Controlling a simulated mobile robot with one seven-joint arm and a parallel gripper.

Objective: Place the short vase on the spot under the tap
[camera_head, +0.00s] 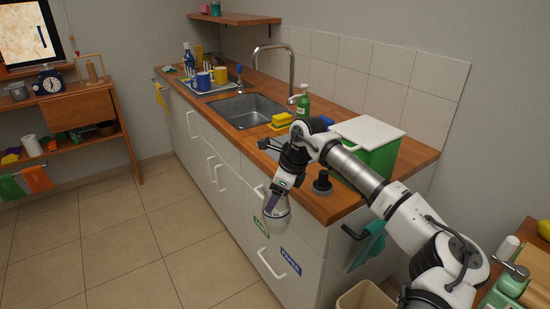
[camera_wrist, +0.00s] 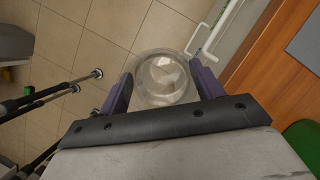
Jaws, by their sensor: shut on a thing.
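The short vase (camera_wrist: 162,78) is clear glass, seen from above in the wrist view with its round rim between the two fingers. My gripper (camera_wrist: 161,90) is shut on it. In the head view my gripper (camera_head: 276,203) points down in front of the cabinet fronts, off the counter's front edge, and the vase (camera_head: 277,219) hangs below it, partly hidden by the fingers. The tap (camera_head: 272,62) is a tall curved metal spout at the back of the steel sink (camera_head: 243,108), to the upper left of my gripper. The sink basin looks empty.
The wooden counter (camera_head: 318,205) bears a green bin with white lid (camera_head: 370,145), a dark round-based object (camera_head: 322,183), yellow sponges (camera_head: 281,120) and a green soap bottle (camera_head: 303,103). A tray (camera_head: 207,87) with mugs stands beyond the sink. The tiled floor at left is clear.

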